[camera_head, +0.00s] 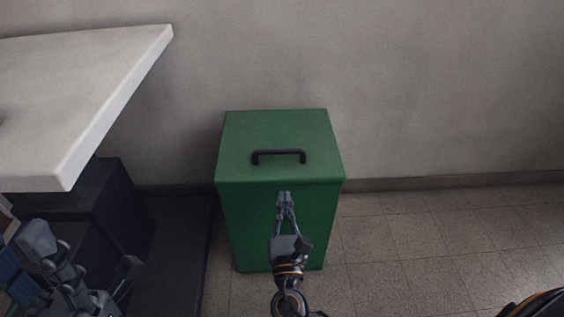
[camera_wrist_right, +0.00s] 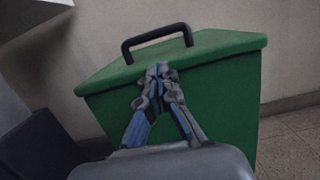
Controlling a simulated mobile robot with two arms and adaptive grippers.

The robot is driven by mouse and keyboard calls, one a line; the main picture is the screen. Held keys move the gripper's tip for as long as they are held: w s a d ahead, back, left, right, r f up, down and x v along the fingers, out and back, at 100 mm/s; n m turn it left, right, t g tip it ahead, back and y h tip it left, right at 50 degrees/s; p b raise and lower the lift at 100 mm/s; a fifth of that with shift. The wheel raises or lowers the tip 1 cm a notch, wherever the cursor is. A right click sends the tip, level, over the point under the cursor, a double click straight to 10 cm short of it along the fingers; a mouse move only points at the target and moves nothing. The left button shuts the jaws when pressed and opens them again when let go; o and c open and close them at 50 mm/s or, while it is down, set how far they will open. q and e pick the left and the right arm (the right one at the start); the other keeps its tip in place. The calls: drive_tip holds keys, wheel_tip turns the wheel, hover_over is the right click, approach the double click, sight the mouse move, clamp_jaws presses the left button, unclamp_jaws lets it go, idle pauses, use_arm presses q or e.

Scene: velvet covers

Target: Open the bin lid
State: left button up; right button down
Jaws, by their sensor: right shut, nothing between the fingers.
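A green bin (camera_head: 245,225) stands on the floor against the wall. Its flat green lid (camera_head: 275,132) lies closed on top, with a black bar handle (camera_head: 279,153) near the front edge. My right gripper (camera_head: 284,196) is in front of the bin, with its fingertips just below the lid's front edge in the picture. It is shut and empty. In the right wrist view the shut fingertips (camera_wrist_right: 159,70) overlap the lid's front rim, below the handle (camera_wrist_right: 156,41). I cannot tell whether they touch it. My left gripper (camera_head: 124,271) is partly in view at the lower left, apart from the bin.
A white tabletop (camera_head: 105,80) juts in at the upper left, with a dark cabinet (camera_head: 125,205) below it. The tiled floor (camera_head: 430,235) right of the bin is clear. The grey wall (camera_head: 430,90) is close behind the bin.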

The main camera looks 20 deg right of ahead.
sight(283, 173)
drive_tip(key=b+x, duration=0.1)
drive_tip(key=x, duration=0.8)
drive_tip(key=shift+w+r, duration=0.2)
drive_tip(key=shift+r, duration=0.05)
